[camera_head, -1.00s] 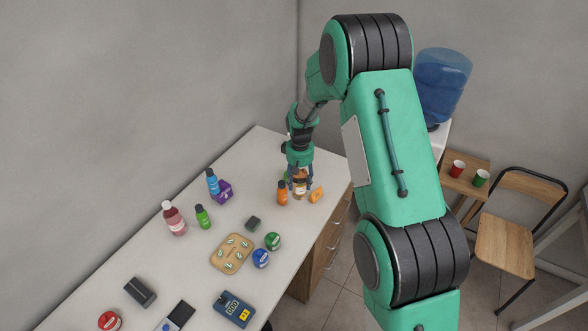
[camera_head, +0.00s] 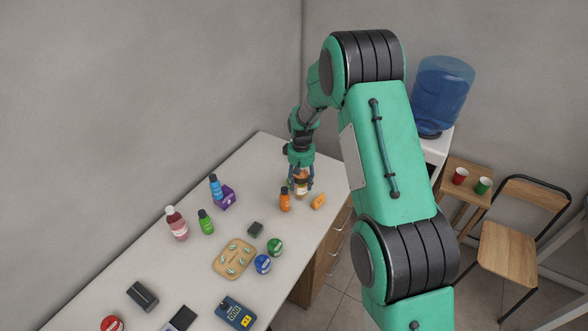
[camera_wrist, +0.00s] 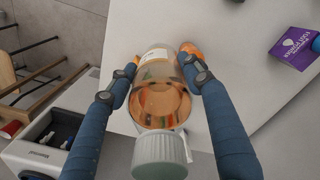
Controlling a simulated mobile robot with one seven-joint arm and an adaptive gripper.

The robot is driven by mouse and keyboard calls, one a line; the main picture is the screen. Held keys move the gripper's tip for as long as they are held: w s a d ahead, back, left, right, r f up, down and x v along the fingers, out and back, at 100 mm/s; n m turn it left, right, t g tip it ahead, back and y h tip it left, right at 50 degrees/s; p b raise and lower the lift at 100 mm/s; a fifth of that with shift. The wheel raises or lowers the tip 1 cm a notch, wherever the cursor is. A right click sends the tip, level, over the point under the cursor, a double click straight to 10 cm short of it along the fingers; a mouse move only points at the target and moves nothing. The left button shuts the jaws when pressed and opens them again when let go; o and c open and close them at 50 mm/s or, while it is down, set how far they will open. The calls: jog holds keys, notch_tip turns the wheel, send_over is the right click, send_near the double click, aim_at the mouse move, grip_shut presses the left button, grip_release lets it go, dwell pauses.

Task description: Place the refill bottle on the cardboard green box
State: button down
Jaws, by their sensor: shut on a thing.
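My gripper (camera_head: 301,181) is shut on a clear bottle with amber-orange liquid (camera_head: 301,190), near the far right end of the counter. In the wrist view the bottle (camera_wrist: 160,102) sits between my two blue fingers (camera_wrist: 160,85), with its ribbed white cap toward the camera and a pale label on its far part. I take it for the refill bottle. Whether it touches the counter is hard to tell.
A purple box (camera_head: 225,197), blue bottle (camera_head: 215,187), green bottle (camera_head: 205,222), pink bottle (camera_head: 177,224) and tan tray (camera_head: 234,258) lie leftward. Clear counter lies between.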

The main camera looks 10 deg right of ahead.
jog(key=w+f+p, duration=0.1)
jog(key=w+p, duration=0.1)
jog(key=w, duration=1.2)
jog(key=shift+d, duration=0.25)
jog(key=shift+f, duration=0.1)
jog(key=shift+f+p, duration=0.6)
jog(key=shift+f, duration=1.1)
jog(key=shift+s+f, duration=0.1)
jog(key=shift+f, duration=0.05)
jog(key=c, duration=0.8)
grip_release()
notch_tip(320, 180, up, 12)
jog(key=b, duration=0.2)
